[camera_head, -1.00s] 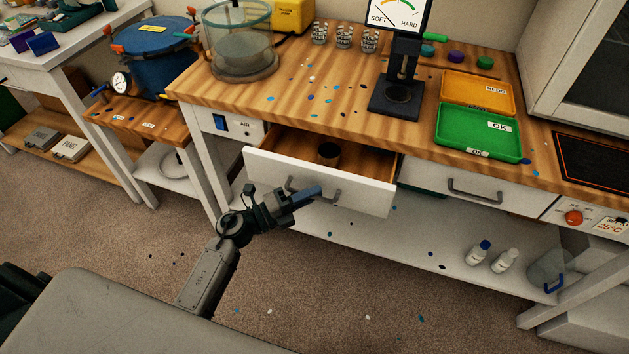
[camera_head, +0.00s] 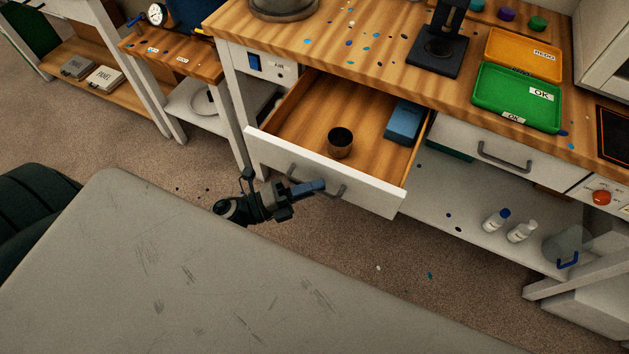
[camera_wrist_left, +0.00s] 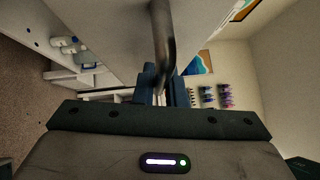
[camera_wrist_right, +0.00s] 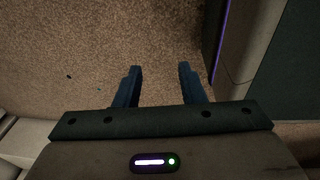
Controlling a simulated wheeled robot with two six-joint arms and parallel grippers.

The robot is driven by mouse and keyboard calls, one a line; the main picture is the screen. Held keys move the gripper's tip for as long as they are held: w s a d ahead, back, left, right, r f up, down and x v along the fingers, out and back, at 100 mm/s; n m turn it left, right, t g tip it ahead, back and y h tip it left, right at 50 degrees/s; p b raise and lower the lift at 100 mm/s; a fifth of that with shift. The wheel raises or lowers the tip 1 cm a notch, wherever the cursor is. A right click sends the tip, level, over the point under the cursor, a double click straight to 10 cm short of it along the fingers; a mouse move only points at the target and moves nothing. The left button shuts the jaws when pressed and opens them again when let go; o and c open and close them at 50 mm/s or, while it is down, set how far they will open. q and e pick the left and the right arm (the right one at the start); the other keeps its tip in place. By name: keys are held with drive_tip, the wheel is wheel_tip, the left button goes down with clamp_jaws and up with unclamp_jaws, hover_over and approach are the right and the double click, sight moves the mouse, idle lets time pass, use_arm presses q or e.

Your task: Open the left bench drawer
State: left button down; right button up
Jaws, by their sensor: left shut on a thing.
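The left bench drawer (camera_head: 322,172) is pulled well out from under the wooden bench top. Inside it are a dark cup (camera_head: 340,142) and a blue box (camera_head: 404,121). My left gripper (camera_head: 312,187) is at the drawer's front, shut on the grey bar handle (camera_head: 335,189). In the left wrist view the handle (camera_wrist_left: 162,40) runs down between the blue fingers (camera_wrist_left: 160,85). My right gripper (camera_wrist_right: 158,82) shows only in its wrist view, its fingers apart over bare carpet with nothing between them.
A green tray (camera_head: 488,102) marked OK and an orange tray (camera_head: 524,62) sit on the bench top. The right drawer (camera_head: 480,150) is shut. Two bottles (camera_head: 508,226) and a clear jug (camera_head: 566,247) stand on the lower shelf. Carpet (camera_head: 330,255) lies in front.

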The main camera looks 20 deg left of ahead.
use_arm(q)
drive_tip(key=c, duration=1.5)
unclamp_jaws()
